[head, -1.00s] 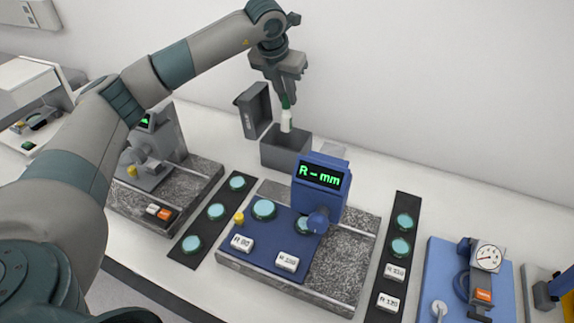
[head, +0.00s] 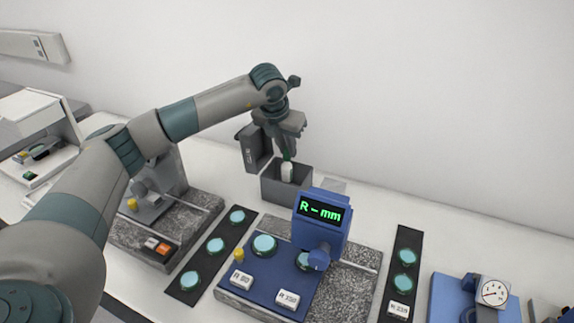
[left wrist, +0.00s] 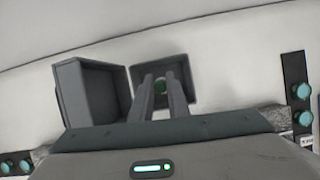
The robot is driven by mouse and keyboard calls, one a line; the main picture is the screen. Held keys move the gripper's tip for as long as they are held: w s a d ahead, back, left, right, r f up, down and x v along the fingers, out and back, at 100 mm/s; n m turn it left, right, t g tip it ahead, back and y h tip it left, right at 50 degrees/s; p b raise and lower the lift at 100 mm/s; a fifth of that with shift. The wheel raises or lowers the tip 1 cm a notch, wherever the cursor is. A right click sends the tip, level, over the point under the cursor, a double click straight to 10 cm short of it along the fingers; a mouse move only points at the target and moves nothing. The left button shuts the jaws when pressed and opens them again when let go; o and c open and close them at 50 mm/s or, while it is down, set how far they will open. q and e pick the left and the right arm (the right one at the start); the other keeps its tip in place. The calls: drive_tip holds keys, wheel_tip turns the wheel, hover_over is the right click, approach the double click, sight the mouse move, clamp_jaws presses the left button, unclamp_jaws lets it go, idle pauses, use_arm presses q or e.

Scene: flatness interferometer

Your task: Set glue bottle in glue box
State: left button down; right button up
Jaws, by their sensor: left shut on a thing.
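The glue bottle (head: 287,171) is small and white with a green top, and it hangs upright from my left gripper (head: 288,156). My left gripper is shut on its green top. The bottle's lower part is inside the opening of the grey glue box (head: 284,191), and the front wall hides its bottom end. I cannot tell whether it touches the box floor. The box's lid (head: 254,148) stands open at its left. My right gripper is not in view.
A blue instrument (head: 321,215) with an "R-mm" display stands on a granite plate in front of the box. Dark strips with teal discs (head: 215,245) lie on either side. Another grey instrument (head: 165,180) stands left. A white wall is close behind.

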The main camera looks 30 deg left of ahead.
sight(285, 159)
use_arm(q)
drive_tip(key=shift+f, duration=1.05)
drive_tip(key=shift+f+p, duration=0.95)
drive_tip(key=shift+f, duration=0.95)
drive_tip(key=c, duration=2.1)
unclamp_jaws()
drive_tip(key=shift+f, duration=0.1)
drive_tip(key=o, duration=0.4)
